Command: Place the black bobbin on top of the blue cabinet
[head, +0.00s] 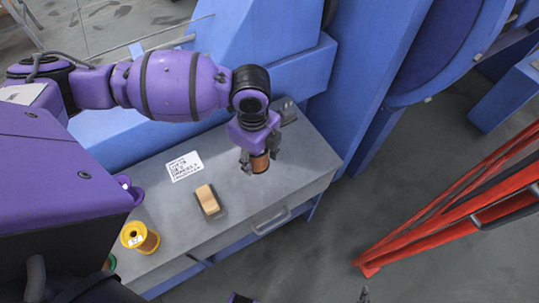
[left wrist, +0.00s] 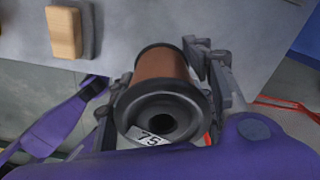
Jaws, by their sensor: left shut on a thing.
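The black bobbin, wound with copper-coloured wire, is between the fingers of my left gripper (head: 259,160). In the left wrist view the bobbin (left wrist: 163,98) shows its black flange, centre hole and a white label reading 75. My left gripper (left wrist: 160,85) is shut on it, with a finger on each side. The bobbin is over the grey top (head: 240,200) of the blue-sided cabinet, near its right end. I cannot tell whether it touches the top. Only a dark tip, perhaps of my right gripper (head: 363,294), shows at the bottom edge of the head view.
A wooden-topped block (head: 208,201), a white printed label (head: 184,166) and a yellow spool (head: 139,237) are on the grey top. A drawer handle (head: 270,220) is on its front. Blue machine parts (head: 365,70) stand behind. Red bars (head: 450,205) are at the right, beyond open floor.

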